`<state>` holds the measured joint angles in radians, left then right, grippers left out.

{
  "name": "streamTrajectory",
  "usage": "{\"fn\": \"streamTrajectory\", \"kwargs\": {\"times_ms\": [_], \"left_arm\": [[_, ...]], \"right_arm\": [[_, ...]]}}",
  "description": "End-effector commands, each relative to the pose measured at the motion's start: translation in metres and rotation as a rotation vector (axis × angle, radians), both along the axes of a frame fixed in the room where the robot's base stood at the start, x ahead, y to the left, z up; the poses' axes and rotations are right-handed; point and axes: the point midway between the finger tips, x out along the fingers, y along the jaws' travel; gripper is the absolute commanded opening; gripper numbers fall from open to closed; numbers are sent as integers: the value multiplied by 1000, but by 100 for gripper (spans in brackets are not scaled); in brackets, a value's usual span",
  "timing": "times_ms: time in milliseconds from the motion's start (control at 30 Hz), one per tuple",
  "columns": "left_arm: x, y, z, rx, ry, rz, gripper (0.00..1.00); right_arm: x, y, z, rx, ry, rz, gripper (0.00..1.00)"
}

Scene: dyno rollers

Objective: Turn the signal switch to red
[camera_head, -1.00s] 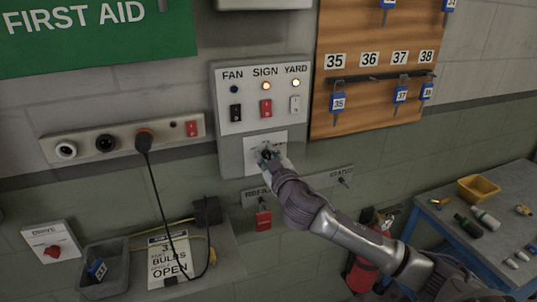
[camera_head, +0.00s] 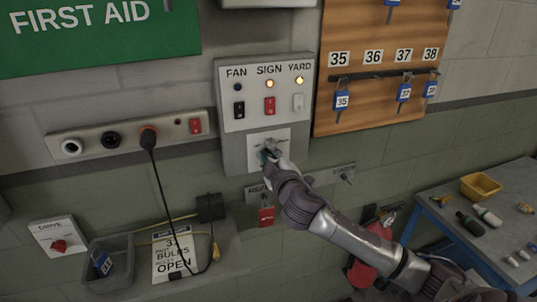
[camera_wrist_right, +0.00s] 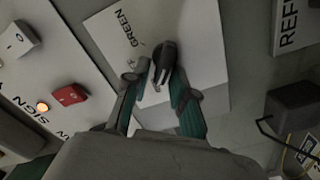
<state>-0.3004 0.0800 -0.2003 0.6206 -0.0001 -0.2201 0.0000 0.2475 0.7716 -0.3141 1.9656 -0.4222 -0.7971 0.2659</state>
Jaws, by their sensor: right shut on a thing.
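The signal switch is a dark rotary knob (camera_wrist_right: 165,58) on a white plate (camera_wrist_right: 201,25). The word GREEN is readable beside it in the right wrist view; no red label can be read. In the head view the plate (camera_head: 283,137) sits at the bottom of the grey wall panel, with the gripper covering most of the knob. My right gripper (camera_head: 267,154) is at the plate. In the right wrist view its green-padded fingers (camera_wrist_right: 163,82) are closed around the knob. My left gripper is in neither view.
Above the plate are FAN, SIGN and YARD rockers, with the red SIGN rocker (camera_head: 269,106) closest. A key board (camera_head: 375,110) hangs at right. A socket strip (camera_head: 180,128) with a plugged cable is at left. A blue-framed table (camera_head: 490,215) stands at right.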

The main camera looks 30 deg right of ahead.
Motion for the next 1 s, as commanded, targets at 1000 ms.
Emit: {"fn": "streamTrajectory", "kwargs": {"times_ms": [1000], "left_arm": [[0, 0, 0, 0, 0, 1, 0]], "right_arm": [[-66, 16, -2, 2, 4, 2, 38]]}}
